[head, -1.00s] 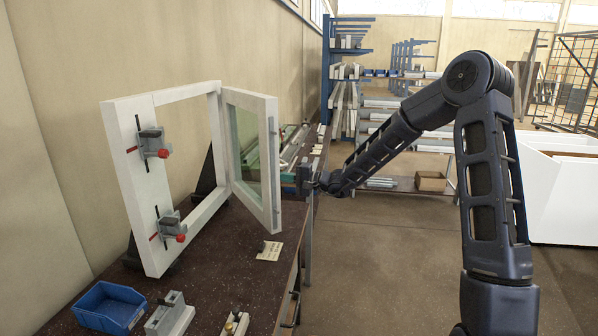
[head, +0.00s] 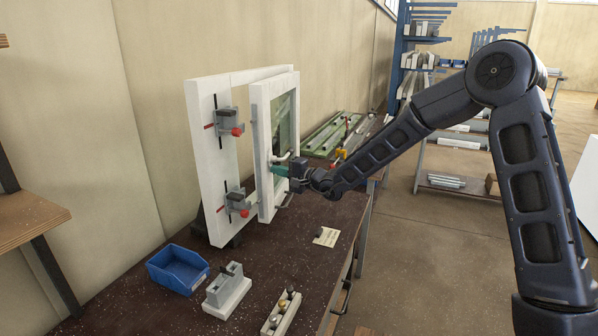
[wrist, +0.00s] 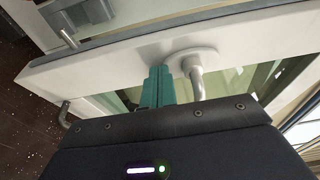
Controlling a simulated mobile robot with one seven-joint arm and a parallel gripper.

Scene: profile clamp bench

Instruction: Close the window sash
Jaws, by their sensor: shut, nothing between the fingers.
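The white window sash (head: 264,150) stands upright in front of its white frame (head: 206,150), swung most of the way toward it, with a gap still showing. Two grey clamps with red knobs, an upper one (head: 229,121) and a lower one (head: 238,201), sit on the frame's left side. My gripper (head: 277,170) is shut and empty, its green fingertips at the sash's near stile. In the wrist view the shut fingers (wrist: 158,85) are against or very close to the sash face (wrist: 120,62), just left of the handle (wrist: 195,66). Exact contact is hard to tell.
The dark bench (head: 290,240) holds a blue bin (head: 178,268), a grey-and-white block fixture (head: 227,290), a strip with knobs (head: 281,312) and a paper tag (head: 327,236). Green profiles (head: 330,133) lie behind the sash. A wooden shelf (head: 30,222) stands at left.

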